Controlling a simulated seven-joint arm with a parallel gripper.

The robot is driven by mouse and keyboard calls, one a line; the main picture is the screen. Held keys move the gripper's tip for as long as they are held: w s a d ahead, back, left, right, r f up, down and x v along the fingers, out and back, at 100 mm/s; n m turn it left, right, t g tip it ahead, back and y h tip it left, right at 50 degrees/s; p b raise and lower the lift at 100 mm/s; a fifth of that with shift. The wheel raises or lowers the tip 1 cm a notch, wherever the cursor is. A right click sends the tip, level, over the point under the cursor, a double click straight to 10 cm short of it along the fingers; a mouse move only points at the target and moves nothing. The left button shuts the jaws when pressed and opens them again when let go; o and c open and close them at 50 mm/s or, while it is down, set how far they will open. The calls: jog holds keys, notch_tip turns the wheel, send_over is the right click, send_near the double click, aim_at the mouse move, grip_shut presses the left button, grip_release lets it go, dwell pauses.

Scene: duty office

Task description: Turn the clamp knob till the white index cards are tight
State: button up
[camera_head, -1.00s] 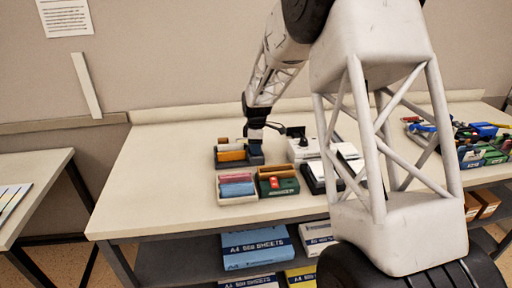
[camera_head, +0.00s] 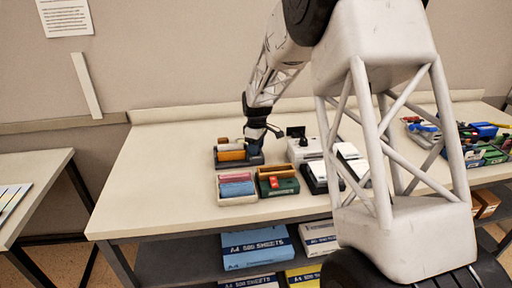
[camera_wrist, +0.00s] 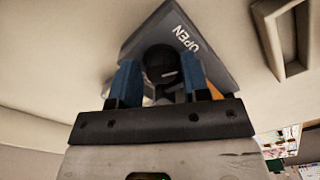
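The card clamp (camera_head: 256,161), a dark grey holder, stands on the table left of centre, with an orange block (camera_head: 231,155) in it. The white index cards cannot be made out clearly. In the wrist view the grey clamp body (camera_wrist: 213,62) bears the word OPEN. Its round black clamp knob (camera_wrist: 160,62) has a small pale mark. My gripper (camera_wrist: 160,75) has its two blue fingertips on either side of the knob, very close to it; whether they press on it cannot be told. In the head view my gripper (camera_head: 253,149) is at the clamp's right end.
In front sit a pale box with pink and blue cards (camera_head: 237,199) and a green box with a red item (camera_head: 291,187). White devices (camera_head: 304,150) stand close on the right. Coloured supplies lie at the far right. The table's left part is clear.

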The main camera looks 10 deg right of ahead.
jog(key=shift+o, duration=0.4)
jog(key=shift+a, duration=0.1)
jog(key=shift+s+f+n, duration=0.1)
jog(key=shift+f+n, duration=0.05)
jog(key=shift+n, duration=0.35)
jog(key=shift+n, duration=1.9)
notch_tip(320, 180, up, 9)
jog(key=shift+s+f, duration=0.1)
jog(key=shift+f, duration=0.1)
jog(key=s+d+r+m, duration=0.1)
jog(key=s+r+m, duration=0.3)
jog(key=s, duration=0.8)
jog(key=s+d+r+m+t, duration=0.1)
jog(key=s+r+m, duration=0.2)
jog(key=s+r, duration=0.4)
jog(key=shift+s+m, duration=0.4)
jog(key=shift+s, duration=2.05)
jog(key=shift+d, duration=0.1)
